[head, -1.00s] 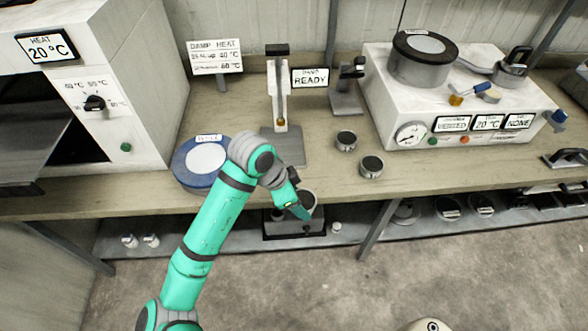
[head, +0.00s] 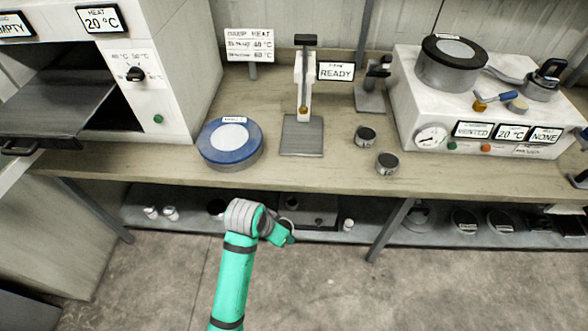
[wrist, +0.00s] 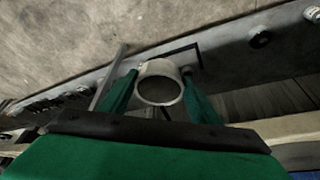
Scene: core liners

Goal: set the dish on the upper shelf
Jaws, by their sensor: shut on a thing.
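My gripper (head: 288,238) is in front of the bench, over the floor side of the low shelf. In the wrist view my gripper (wrist: 160,76) is shut on a small pale round dish (wrist: 160,92), held between its two green fingers with the open mouth showing. At the left stands a white oven (head: 170,80) reading 20 °C. It is open at the front, with a grey flat plate (head: 60,105) at its opening. I cannot tell which surface is the upper shelf.
A blue-rimmed round device (head: 230,158) sits near the bench edge. Two small dark cups (head: 387,163) stand right of a press-like stand (head: 303,135). A low shelf (head: 185,225) under the bench holds a grey device (head: 320,215) and small jars. The floor in front is clear.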

